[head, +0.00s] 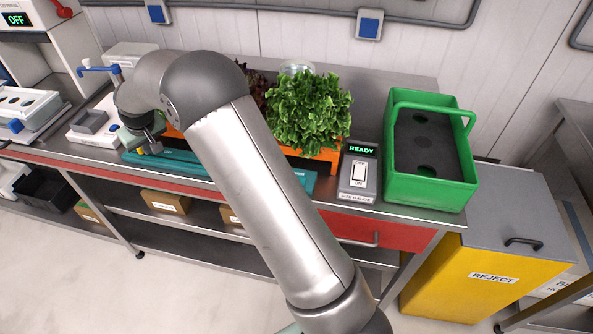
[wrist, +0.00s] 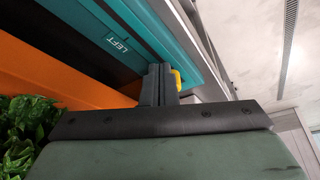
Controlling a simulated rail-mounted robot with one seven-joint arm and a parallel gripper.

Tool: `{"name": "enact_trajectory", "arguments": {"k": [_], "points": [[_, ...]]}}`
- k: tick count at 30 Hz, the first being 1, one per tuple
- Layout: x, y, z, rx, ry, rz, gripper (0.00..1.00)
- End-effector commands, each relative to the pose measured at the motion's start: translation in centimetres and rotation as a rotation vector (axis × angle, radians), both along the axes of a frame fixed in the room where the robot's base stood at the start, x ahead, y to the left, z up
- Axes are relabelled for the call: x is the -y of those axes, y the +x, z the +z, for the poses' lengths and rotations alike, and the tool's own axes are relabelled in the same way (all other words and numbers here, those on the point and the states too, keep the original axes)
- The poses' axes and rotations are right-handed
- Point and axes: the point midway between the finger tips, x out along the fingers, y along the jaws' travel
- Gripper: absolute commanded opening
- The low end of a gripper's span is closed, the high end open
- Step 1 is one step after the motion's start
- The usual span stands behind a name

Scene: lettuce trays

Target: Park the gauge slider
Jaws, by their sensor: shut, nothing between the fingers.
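The teal size gauge (head: 180,165) lies along the front of the bench, in front of the lettuce. Its teal rail with a "LEFT" mark (wrist: 118,40) shows in the wrist view. A small yellow part (head: 140,151), possibly the slider's knob, is at the gauge's left part. It also shows in the wrist view (wrist: 178,79), just beside my fingers and partly hidden by them. My gripper (head: 153,147) is shut and empty at the gauge's left part, close to the yellow part; I cannot tell whether they touch. My fingers also show in the wrist view (wrist: 157,84).
Lettuce (head: 308,110) stands in an orange tray (head: 318,163) behind the gauge. A switch box reading READY (head: 357,180) and a green crate (head: 428,192) stand to the right. A white device with a grey pan (head: 90,122) is left of my gripper.

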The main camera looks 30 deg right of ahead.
Motion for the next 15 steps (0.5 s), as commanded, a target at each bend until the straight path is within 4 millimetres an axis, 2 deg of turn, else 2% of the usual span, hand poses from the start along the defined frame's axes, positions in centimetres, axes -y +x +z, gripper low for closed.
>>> {"name": "enact_trajectory", "arguments": {"k": [15], "points": [[-0.84,0.74,0.06,0.001,0.0,0.001,0.0]]}}
